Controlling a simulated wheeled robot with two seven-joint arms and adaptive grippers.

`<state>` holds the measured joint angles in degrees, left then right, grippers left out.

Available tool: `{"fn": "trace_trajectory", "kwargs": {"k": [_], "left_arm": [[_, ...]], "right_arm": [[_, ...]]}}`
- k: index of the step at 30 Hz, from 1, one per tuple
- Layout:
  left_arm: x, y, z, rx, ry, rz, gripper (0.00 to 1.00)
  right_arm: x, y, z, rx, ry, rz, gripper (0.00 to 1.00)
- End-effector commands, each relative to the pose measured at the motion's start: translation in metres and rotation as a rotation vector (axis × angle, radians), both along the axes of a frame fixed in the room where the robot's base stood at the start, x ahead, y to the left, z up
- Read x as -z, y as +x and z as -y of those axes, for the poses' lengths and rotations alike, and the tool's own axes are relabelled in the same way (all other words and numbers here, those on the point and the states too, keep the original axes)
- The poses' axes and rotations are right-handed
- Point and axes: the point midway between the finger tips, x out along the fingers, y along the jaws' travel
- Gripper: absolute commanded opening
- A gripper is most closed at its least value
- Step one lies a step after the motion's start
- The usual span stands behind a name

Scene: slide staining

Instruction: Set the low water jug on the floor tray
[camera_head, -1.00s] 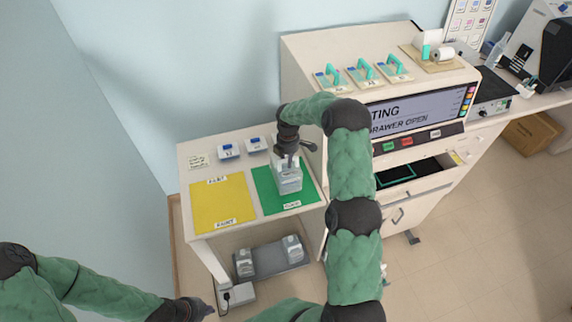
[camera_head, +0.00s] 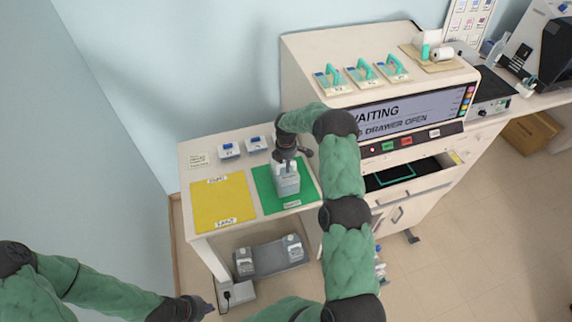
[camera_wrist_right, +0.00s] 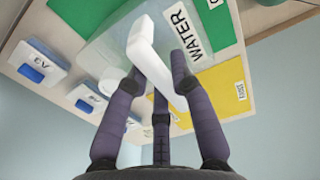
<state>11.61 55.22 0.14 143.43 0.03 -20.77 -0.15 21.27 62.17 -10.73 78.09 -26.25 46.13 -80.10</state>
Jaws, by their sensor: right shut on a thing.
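A translucent jug (camera_head: 286,184) with a white handle is at the green mat (camera_head: 268,204) on the low table. In the right wrist view the jug (camera_wrist_right: 105,45) carries a "WATER" label. My right gripper (camera_head: 286,160) is above it, with its fingers closed around the white handle (camera_wrist_right: 148,52). I cannot tell whether the jug touches the mat. The grey floor tray (camera_head: 267,264) lies below the table, with two jugs at its left (camera_head: 243,262) and right (camera_head: 292,247). My left gripper (camera_head: 206,309) is low at the bottom left, apart from these things; its fingers are unclear.
A yellow mat (camera_head: 222,201) lies left of the green one, with small blue-and-white holders (camera_head: 229,151) behind. The machine (camera_head: 410,110) stands on the right with its drawer (camera_head: 410,180) open. A table leg (camera_head: 210,258) and a white box (camera_head: 238,293) are left of the tray.

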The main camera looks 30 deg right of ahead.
Motion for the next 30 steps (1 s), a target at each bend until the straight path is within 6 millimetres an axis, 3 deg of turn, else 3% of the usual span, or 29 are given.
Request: {"fn": "trace_trajectory", "kwargs": {"k": [2, 3, 5, 18, 23, 30], "left_arm": [[0.004, 0.0, 0.0, 0.0, 0.0, 0.0, 0.0], [0.002, 0.0, 0.0, 0.0, 0.0, 0.0, 0.0], [0.002, 0.0, 0.0, 0.0, 0.0, 0.0, 0.0], [-0.003, 0.0, 0.0, 0.0, 0.0, 0.0, 0.0], [0.002, 0.0, 0.0, 0.0, 0.0, 0.0, 0.0], [0.007, 0.0, 0.0, 0.0, 0.0, 0.0, 0.0]], "right_arm": [[0.003, 0.001, 0.0, 0.0, 0.0, 0.002, 0.0], [0.002, 0.0, 0.0, 0.0, 0.0, 0.0, 0.34], [0.002, 0.0, 0.0, 0.0, 0.0, 0.0, 0.47], [-0.003, 0.0, 0.0, 0.0, 0.0, 0.0, 0.47], [-0.026, 0.001, 0.0, 0.0, -0.002, 0.003, 0.47], [-0.076, 0.001, 0.0, 0.0, -0.001, 0.004, 0.47]]}}
